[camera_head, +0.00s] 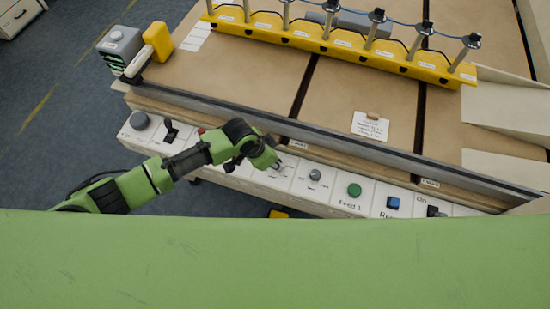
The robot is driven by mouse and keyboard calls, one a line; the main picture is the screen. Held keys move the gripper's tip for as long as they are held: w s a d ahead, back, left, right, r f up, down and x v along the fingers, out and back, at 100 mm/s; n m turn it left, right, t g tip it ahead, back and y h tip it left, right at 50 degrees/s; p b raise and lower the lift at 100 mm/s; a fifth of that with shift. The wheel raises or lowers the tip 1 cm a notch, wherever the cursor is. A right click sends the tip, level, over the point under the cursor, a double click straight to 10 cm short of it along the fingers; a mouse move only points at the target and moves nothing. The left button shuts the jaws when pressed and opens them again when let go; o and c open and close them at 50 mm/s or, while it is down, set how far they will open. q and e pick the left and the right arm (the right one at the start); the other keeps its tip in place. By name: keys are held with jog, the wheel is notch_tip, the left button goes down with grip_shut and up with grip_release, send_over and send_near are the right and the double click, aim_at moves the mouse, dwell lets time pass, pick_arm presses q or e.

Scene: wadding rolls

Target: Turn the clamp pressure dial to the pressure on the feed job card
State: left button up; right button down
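A white card with a small clip (370,127) lies on the brown bed; its print is too small to read, so I cannot confirm it is the feed job card. A white control panel runs along the bed's front edge. A grey dial (315,175) sits on it, right of my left gripper; its label is not legible. Another grey knob (139,121) is at the panel's far left. My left gripper (273,163) is low over the panel's middle, covering part of a control there. Its fingers are too small and dark to read. My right gripper is not in view.
The panel also carries a black lever (170,130), a green button (354,190) marked Feed 1, a blue button (393,202) and a black switch (433,211). A yellow bar (340,45) with upright posts crosses the bed. A grey box (119,45) stands at its left corner.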

pick_arm(q)
jog(key=o, duration=1.1)
jog(key=v, duration=1.2)
